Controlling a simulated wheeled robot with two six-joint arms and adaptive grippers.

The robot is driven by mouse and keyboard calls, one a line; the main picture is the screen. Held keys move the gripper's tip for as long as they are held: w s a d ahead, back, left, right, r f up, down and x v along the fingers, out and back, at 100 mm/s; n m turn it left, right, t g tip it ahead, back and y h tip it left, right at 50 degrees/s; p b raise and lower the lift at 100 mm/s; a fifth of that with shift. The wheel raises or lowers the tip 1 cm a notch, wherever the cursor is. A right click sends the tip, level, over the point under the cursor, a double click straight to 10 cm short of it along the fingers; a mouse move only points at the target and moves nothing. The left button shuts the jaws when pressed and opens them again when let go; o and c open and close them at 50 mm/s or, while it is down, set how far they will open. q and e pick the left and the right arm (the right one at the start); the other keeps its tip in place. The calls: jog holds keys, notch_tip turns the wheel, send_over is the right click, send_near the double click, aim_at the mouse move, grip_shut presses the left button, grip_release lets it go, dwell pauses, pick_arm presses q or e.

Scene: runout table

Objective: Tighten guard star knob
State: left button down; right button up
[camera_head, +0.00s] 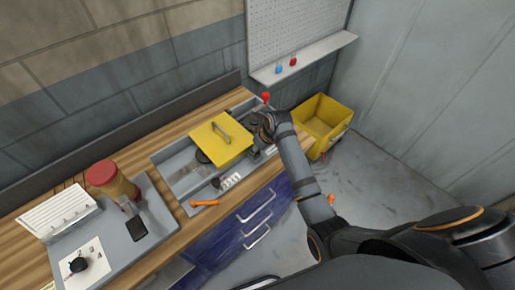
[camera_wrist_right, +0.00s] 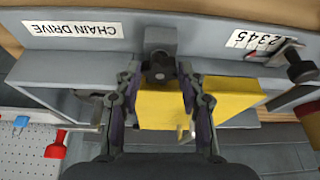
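The yellow guard (camera_head: 220,138) with a bar handle lies over a grey tray-like fixture on the bench. In the right wrist view its yellow plate (camera_wrist_right: 165,108) shows between and beside my fingers. A dark knob (camera_wrist_right: 159,70), apparently the star knob, sits on a grey bracket just beyond the fingertips. My right gripper (camera_head: 264,127) is at the guard's right edge. In the right wrist view its fingers (camera_wrist_right: 160,82) are apart, one on each side of the knob; I see no clear contact. My left gripper is not in view.
A red lever knob (camera_head: 265,97) stands behind my right gripper. Another black knob (camera_wrist_right: 301,68) is near the number label. An orange-handled tool (camera_head: 204,203) lies at the bench front. A yellow bin (camera_head: 322,122) stands right of the bench. A red-capped bottle (camera_head: 110,180) stands left.

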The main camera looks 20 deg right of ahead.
jog(key=c, duration=0.5)
jog(key=m+p, duration=0.1)
jog(key=m+h+p, duration=0.1)
jog(key=p, duration=0.1)
jog(key=m+p, duration=0.1)
jog(key=shift+s+a+r+p, duration=0.1)
jog(key=shift+a+r+p, duration=0.15)
jog(key=shift+r+p, duration=0.15)
jog(key=shift+f+m+h, duration=0.2)
jog(key=shift+m+h, duration=0.1)
jog(key=shift+m, duration=0.3)
jog(key=shift+f+m, duration=0.2)
jog(key=shift+m, duration=0.1)
jog(key=shift+t, duration=0.3)
jog(key=o, duration=1.2)
